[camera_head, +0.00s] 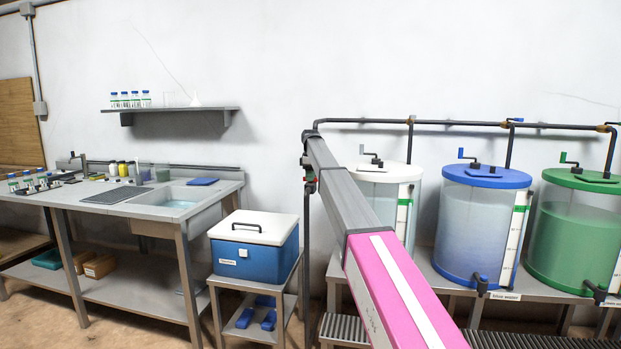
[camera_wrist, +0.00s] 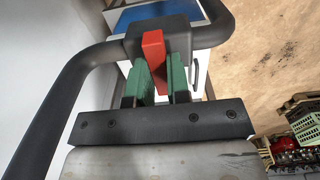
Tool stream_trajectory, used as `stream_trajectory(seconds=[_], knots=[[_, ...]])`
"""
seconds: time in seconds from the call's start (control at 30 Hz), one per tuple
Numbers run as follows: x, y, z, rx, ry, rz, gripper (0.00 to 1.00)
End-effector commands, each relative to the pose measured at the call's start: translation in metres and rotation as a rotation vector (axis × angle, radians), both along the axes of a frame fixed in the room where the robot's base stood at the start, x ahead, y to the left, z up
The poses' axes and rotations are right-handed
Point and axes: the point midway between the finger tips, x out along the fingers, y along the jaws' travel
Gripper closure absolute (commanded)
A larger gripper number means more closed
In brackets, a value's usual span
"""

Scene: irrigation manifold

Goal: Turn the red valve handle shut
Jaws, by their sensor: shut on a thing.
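In the wrist view, the red valve handle (camera_wrist: 153,48) stands up in front of a dark grey valve body (camera_wrist: 178,35) on a black pipe. My gripper (camera_wrist: 158,78) has two green fingers, one on each side of the handle's lower part, and is shut on it. The handle's far end and stem are hidden behind the fingers and the valve body. In the head view, my arm reaches to the left end of the wall pipe (camera_head: 365,121), where it bends down. My arm and gripper mostly hide the valve there.
White, blue (camera_head: 486,176) and green (camera_head: 582,180) lidded tanks stand on a bench right of my arm. A blue cooler (camera_head: 254,257) with a white lid is on a small stand left of the pipe. A sink bench (camera_head: 140,208) is further left. Crates (camera_wrist: 297,125) show on the floor.

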Motion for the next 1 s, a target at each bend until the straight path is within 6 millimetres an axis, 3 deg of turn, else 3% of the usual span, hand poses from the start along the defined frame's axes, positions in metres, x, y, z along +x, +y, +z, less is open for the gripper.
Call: stream_trajectory(seconds=[0.1,0.13,0.2,0.67,1.0], knots=[[0.001,0.0,0.001,0.001,-0.002,0.003,1.0],[0.001,0.0,0.001,0.001,-0.002,0.003,0.77],[0.001,0.0,0.001,0.001,-0.001,0.003,0.57],[0.001,0.0,0.008,0.001,-0.001,0.0,0.57],[0.002,0.0,0.061,0.0,-0.003,0.001,0.57]])
